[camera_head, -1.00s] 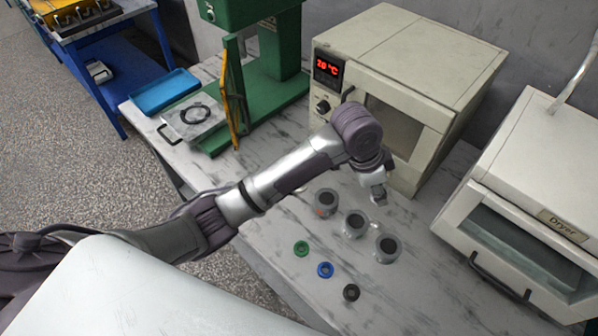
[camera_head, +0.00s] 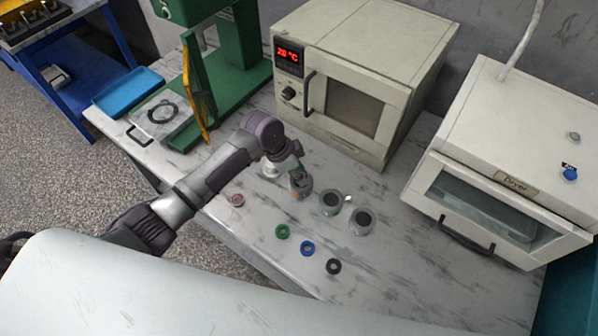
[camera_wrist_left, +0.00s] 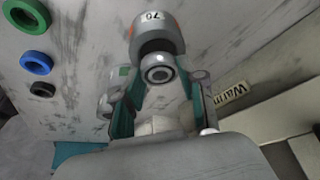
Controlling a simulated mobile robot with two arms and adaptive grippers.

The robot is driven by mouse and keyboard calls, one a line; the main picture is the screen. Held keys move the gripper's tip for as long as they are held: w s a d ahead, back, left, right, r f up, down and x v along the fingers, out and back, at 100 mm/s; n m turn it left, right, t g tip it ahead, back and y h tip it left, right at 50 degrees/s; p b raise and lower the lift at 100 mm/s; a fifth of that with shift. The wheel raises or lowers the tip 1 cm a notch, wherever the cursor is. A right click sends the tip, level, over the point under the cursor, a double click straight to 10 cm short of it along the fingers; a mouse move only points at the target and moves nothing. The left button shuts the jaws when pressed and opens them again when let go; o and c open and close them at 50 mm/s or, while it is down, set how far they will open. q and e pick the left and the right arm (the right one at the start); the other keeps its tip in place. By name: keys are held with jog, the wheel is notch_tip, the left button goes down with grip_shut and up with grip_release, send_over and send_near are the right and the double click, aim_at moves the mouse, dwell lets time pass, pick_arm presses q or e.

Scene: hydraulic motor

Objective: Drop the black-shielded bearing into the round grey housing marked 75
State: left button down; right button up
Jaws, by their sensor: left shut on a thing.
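My left gripper (camera_wrist_left: 158,98) is shut on a small grey ring with a dark face, which looks like the black-shielded bearing (camera_wrist_left: 158,74). In the head view the gripper (camera_head: 300,188) is over the leftmost of three round grey housings and hides much of it. In the left wrist view this housing (camera_wrist_left: 157,40) has an orange band and an upside-down label that looks like 70; the second digit is unclear. The bearing appears in front of its lower edge; whether they touch cannot be told. The other housings, middle (camera_head: 329,203) and right (camera_head: 361,221), stand with open bores up. My right gripper is out of view.
Green (camera_head: 282,231), blue (camera_head: 307,248) and black (camera_head: 333,266) rings lie in front of the housings. A reddish ring (camera_head: 236,200) lies left. An oven (camera_head: 355,60) stands behind, a dryer (camera_head: 510,170) right and a green press (camera_head: 235,60) back left.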

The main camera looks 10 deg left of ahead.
pick_arm(q)
jog(key=shift+f, duration=0.75)
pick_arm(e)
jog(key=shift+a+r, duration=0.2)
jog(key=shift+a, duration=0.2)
pick_arm(q)
jog(key=shift+f, duration=0.1)
